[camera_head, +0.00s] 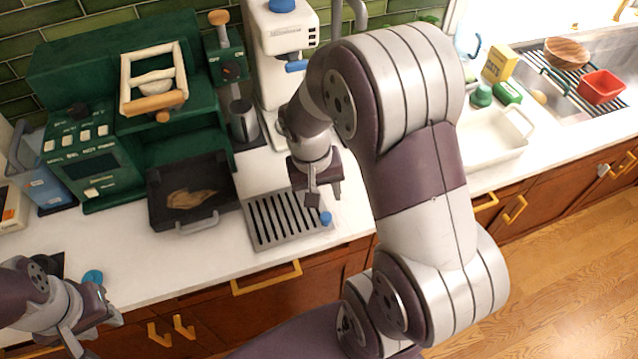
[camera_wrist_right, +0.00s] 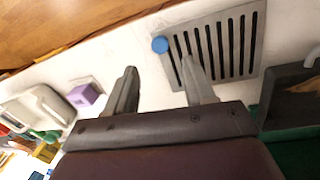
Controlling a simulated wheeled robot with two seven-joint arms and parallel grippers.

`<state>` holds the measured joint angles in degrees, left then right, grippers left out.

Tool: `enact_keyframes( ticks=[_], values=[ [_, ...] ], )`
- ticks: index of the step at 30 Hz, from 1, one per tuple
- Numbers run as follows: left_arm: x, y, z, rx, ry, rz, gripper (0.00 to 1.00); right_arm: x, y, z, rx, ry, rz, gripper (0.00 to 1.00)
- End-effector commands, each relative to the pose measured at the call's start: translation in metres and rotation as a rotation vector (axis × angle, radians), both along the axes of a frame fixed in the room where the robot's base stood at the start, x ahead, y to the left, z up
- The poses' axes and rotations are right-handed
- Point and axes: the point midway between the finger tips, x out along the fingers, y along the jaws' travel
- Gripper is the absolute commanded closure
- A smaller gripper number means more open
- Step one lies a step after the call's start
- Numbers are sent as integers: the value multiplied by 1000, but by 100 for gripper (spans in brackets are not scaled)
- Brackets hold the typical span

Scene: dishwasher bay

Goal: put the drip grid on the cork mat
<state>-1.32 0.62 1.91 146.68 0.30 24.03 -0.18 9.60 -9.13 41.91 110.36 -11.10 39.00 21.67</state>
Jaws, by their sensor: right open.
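The drip grid (camera_head: 262,222) is a grey slotted plate with a blue knob (camera_head: 326,218) at its right edge. It lies flat near the counter's front edge, and it also shows in the right wrist view (camera_wrist_right: 259,48). My right gripper (camera_head: 323,197) is open and empty above the grid's knob end. In the right wrist view its fingers (camera_wrist_right: 159,72) point toward the knob, with one finger overlapping the grid. My left gripper (camera_head: 97,334) is at the lower left, with its fingers apart and nothing visible between them. I cannot make out the cork mat in either view.
A white machine (camera_head: 285,90) is behind the grid. A white basin (camera_head: 490,150) is right, partly behind my right arm. A purple box (camera_wrist_right: 85,95) shows in the wrist view.

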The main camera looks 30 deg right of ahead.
Motion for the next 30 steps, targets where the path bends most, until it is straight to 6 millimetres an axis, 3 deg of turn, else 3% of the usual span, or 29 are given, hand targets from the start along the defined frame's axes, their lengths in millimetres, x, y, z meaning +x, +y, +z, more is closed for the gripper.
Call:
enact_keyframes(
  ticks=[3,7,12,16,29,30],
  values=[
    [0,0,-3,0,0,0,63,2,3,23,0,-3,1,46],
    [0,0,-4,0,0,0,63,1,7,37,5,-3,15,46],
    [0,0,-3,0,0,0,63,-14,50,31,75,-70,248,46],
    [0,0,-3,0,0,0,63,-27,73,24,101,-126,391,46],
    [0,0,-3,0,0,0,63,-31,76,22,104,-141,423,46],
    [0,0,-3,0,0,0,63,-31,76,22,104,-141,422,57]
  ],
)
